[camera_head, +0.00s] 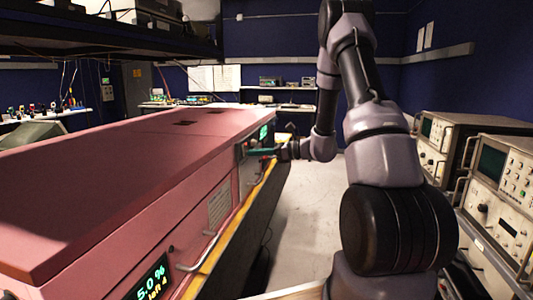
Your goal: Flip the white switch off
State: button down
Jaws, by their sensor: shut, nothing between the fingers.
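I cannot make out the white switch in this view; it is too small or hidden. My gripper (264,151) is at the end of my outstretched arm, pointing left at this panel. It is small in the picture, with its fingers shut and nothing seen between them. Whether the fingertips touch the panel cannot be told.
A lit display (150,285) and a metal handle (200,255) are on the enclosure's near side. A yellow edge (228,222) runs below. Instruments with knobs and handles (500,185) stand on the right. Pale floor (310,215) is open between. A dark shelf (100,40) hangs upper left.

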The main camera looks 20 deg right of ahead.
jog(key=shift+w+a, duration=0.1)
jog(key=shift+a, duration=0.15)
jog(key=shift+w+a+f+y, duration=0.1)
jog(key=shift+a+f+y, duration=0.1)
jog(key=shift+y, duration=0.1)
jog(key=f+v, duration=0.3)
jog(key=v, duration=1.1)
jog(key=shift+f, duration=0.1)
